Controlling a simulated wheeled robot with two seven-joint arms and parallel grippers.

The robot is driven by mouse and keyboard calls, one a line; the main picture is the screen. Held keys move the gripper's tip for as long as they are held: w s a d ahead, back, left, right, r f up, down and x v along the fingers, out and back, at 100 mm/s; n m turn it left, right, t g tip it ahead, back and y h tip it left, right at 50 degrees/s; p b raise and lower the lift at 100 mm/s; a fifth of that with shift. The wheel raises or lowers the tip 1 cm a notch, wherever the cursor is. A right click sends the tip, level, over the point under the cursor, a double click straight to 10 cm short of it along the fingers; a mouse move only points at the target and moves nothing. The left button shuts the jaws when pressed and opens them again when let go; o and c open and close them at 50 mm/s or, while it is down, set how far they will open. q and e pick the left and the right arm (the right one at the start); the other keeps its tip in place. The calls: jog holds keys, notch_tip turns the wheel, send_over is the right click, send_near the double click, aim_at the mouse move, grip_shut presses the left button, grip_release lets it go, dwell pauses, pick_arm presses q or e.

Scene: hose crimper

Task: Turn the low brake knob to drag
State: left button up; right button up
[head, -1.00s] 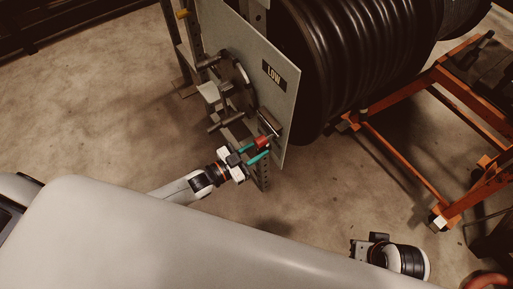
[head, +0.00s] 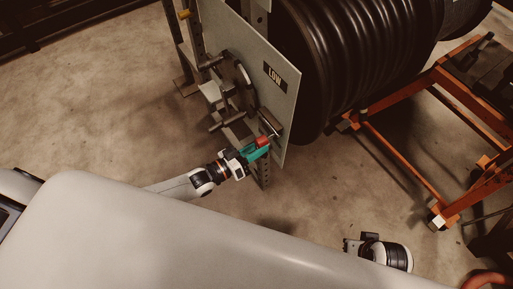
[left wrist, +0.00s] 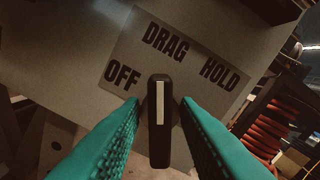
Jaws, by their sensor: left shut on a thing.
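The low brake knob (left wrist: 160,125) is black with a white stripe and fills the middle of the left wrist view. Its stripe points straight up the picture, toward the word DRAG on the label plate (left wrist: 190,70), with OFF to the left and HOLD to the right. In the head view my left gripper (head: 257,152) is at the lower edge of the panel (head: 275,110), by a red part (head: 263,142). My right gripper (head: 352,246) is low in the head view, its fingers unclear.
A spoked handwheel (head: 238,85) stands out left of the sign. A big black hose reel (head: 345,60) is behind the panel, and an orange frame cart (head: 400,165) stands right. Concrete floor is open at left.

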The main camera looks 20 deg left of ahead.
dwell(0.4)
pick_arm(q)
jog(key=o, duration=0.6)
jog(key=shift+s+a, duration=0.1)
